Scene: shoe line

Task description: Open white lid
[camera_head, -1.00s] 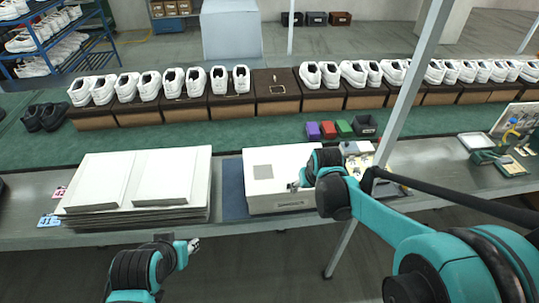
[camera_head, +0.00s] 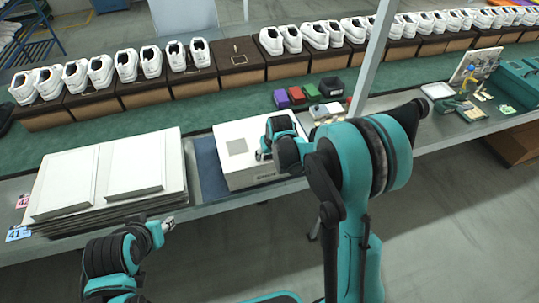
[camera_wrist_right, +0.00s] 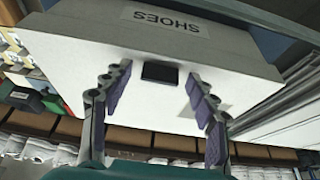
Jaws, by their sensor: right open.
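A closed white shoe box (camera_head: 232,172) with a white lid (camera_head: 236,132) stands on the bench on a dark blue mat. In the right wrist view the lid (camera_wrist_right: 150,105) appears upside down, with a black tab (camera_wrist_right: 160,72) at its front edge, above the face labelled SHOES. My right gripper (camera_head: 262,155) is over the right part of the box in the head view. In the wrist view its fingers (camera_wrist_right: 156,75) are open, one on each side of the tab, with nothing between them that they grip. My left gripper (camera_head: 168,224) hangs in front of the bench, too small to read.
A stack of flat white boards (camera_head: 92,180) lies left of the box. Small coloured blocks (camera_head: 297,95) and a black bin (camera_head: 331,87) sit behind it to the right. A grey post (camera_head: 372,60) rises nearby. White shoes on brown boxes (camera_head: 188,80) line the back.

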